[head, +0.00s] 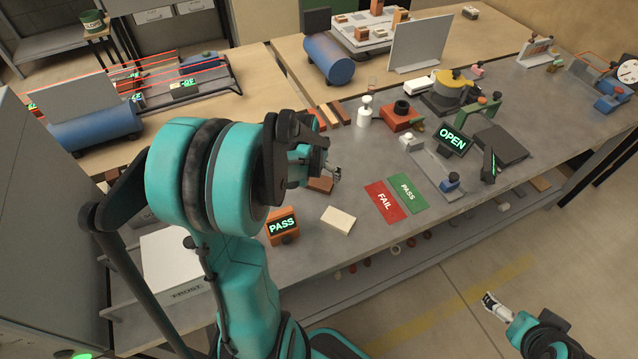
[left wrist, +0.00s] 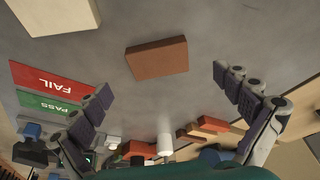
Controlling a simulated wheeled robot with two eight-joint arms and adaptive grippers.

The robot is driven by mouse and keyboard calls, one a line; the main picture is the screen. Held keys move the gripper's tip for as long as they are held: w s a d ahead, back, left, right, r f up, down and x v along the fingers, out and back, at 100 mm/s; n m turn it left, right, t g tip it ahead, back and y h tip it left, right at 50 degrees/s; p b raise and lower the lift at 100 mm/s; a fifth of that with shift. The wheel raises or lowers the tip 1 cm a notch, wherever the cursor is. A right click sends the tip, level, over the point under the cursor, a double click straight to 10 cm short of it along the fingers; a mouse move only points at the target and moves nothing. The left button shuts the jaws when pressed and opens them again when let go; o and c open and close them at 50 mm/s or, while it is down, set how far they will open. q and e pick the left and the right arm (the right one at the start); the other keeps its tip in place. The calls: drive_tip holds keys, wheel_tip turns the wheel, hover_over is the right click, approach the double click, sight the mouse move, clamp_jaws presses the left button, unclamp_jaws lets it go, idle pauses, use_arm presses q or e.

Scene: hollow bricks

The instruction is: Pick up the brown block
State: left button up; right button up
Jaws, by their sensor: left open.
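The brown block (left wrist: 157,59) lies flat on the grey table, in the middle of the left wrist view. In the head view the brown block (head: 320,185) shows just below my left gripper, partly covered by it. My left gripper (left wrist: 165,85) is open, with its fingers spread to either side of the block and not touching it. In the head view my left gripper (head: 335,172) hangs over the table close to the block. My right gripper (head: 490,300) is off the front of the table, over the floor; its fingers are too small to read.
A cream block (head: 338,220) lies in front of the brown block. The red FAIL mat (head: 384,202) and green PASS mat (head: 408,192) lie to the right. Several brown blocks (left wrist: 213,124) lie farther back.

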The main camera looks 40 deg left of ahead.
sight(319, 181)
use_arm(q)
drive_tip(key=b+x, duration=0.2)
drive_tip(key=x, duration=0.4)
drive_tip(key=shift+w+r, duration=0.1)
drive_tip(key=shift+w, duration=0.05)
drive_tip(key=shift+d, duration=0.1)
drive_tip(key=c, duration=1.3)
